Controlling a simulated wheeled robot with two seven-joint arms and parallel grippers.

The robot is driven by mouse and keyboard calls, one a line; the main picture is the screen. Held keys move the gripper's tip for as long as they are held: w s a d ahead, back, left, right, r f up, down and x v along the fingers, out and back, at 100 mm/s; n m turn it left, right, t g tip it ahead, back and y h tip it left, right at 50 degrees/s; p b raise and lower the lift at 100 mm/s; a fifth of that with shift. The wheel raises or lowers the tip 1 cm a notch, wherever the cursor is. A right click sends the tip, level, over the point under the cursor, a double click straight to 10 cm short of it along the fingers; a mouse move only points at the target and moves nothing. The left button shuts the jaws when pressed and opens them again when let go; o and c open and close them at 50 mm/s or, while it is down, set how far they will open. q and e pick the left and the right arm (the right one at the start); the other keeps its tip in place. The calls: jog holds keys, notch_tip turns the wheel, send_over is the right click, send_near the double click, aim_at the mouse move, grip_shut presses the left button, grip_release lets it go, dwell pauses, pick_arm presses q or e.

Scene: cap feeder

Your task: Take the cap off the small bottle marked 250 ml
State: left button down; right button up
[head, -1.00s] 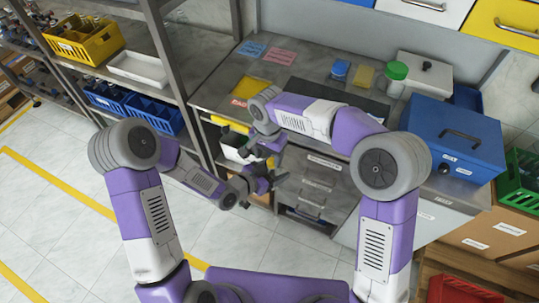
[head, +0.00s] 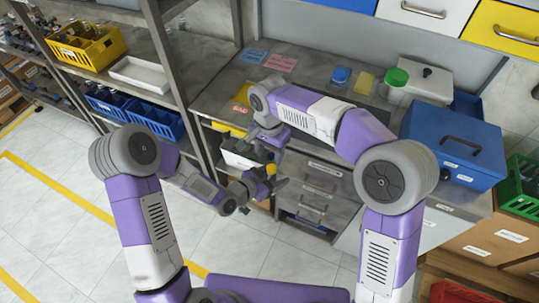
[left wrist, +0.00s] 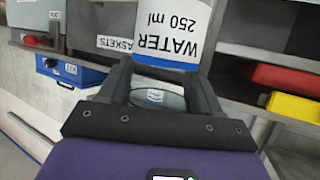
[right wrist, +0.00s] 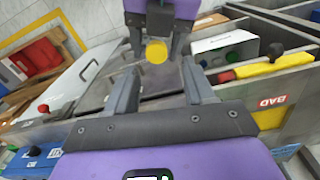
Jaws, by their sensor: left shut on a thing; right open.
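The small bottle (left wrist: 175,32) has a white label with a blue edge reading WATER 250 ml, upside down in the left wrist view. My left gripper (head: 268,186) is shut on the bottle in front of the drawers. The yellow cap (right wrist: 156,51) shows at the bottle's end, between the left fingers in the right wrist view; it also shows in the head view (head: 271,169). My right gripper (right wrist: 158,90) is open and empty, its fingers pointing toward the cap with a gap between. In the head view my right forearm partly hides the right gripper.
Behind stands a grey workbench with a blue toolbox (head: 453,140), a green-lidded jar (head: 396,85) and a grey box (head: 430,84). A shelf with a yellow crate (head: 87,48) and blue bins (head: 135,112) is at the left. A white bin (right wrist: 222,45) sits near the grippers.

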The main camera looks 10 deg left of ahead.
aim_at(272, 167)
jog(key=shift+d+r+m, duration=0.15)
jog(key=shift+r+m, duration=0.7)
jog(key=shift+m, duration=0.05)
jog(key=shift+r+m, duration=0.25)
jog(key=shift+m, duration=0.15)
jog(key=shift+s+d+f, duration=0.1)
notch_tip(272, 167, down, 8)
jog(key=shift+r, duration=0.25)
jog(key=shift+c, duration=0.3)
grip_shut()
